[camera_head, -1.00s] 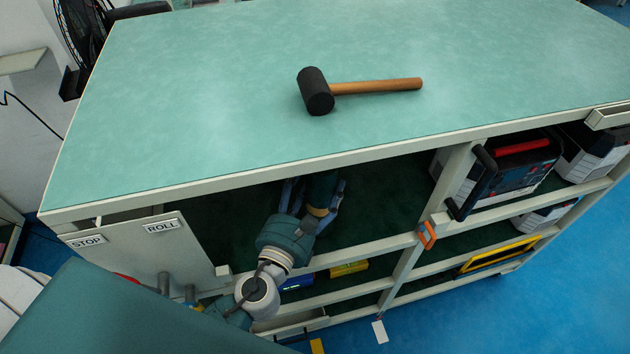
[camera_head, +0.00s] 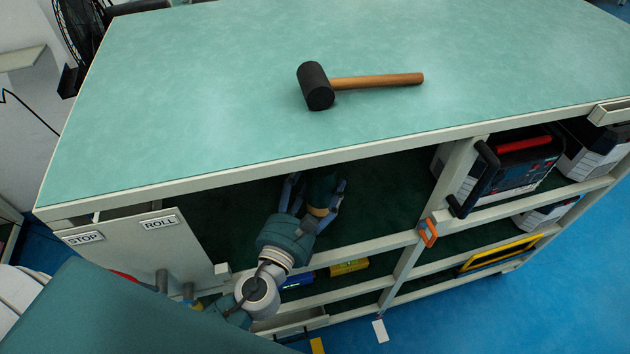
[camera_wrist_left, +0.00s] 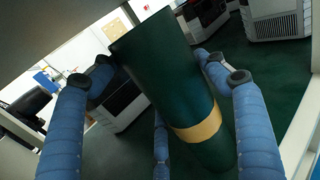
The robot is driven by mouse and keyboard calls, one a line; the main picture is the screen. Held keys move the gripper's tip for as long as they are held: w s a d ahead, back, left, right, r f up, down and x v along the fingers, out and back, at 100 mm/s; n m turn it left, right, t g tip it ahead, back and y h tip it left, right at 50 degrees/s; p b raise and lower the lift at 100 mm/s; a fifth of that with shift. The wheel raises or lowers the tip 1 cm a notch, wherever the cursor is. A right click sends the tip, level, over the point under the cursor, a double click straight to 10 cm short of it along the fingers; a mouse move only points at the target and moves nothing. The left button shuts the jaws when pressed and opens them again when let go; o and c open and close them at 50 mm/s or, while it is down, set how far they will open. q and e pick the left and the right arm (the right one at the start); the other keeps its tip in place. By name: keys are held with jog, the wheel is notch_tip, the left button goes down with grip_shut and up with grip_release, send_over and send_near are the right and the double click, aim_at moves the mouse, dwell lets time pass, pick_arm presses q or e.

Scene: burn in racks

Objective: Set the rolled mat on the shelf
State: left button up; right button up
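The rolled mat (camera_wrist_left: 165,80) is a dark green roll with a tan band. It is inside the upper left bay of the rack, and it also shows in the head view (camera_head: 323,184). My left gripper (camera_wrist_left: 155,62) is around it, with blue fingers on both sides bent in to its sides and one finger partly hidden behind it. The roll is tilted in the wrist view. The shelf (camera_head: 375,215) is a dark green board under the rack's top; whether the roll touches it I cannot tell. My right gripper is not in view.
A black-headed mallet (camera_head: 318,86) lies on the rack's green top (camera_head: 200,120). A device with a black handle and red grip (camera_head: 515,165) stands in the right bay, past a pale upright (camera_head: 450,185). The shelf between roll and upright is clear. A STOP/ROLL panel (camera_head: 130,250) is at left.

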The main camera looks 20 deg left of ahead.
pick_arm(q)
jog(key=o, duration=0.4)
jog(key=shift+c, duration=0.2)
jog(key=shift+f, duration=0.1)
jog(key=shift+s, duration=0.1)
jog(key=s, duration=1.2)
jog(key=shift+a, duration=0.2)
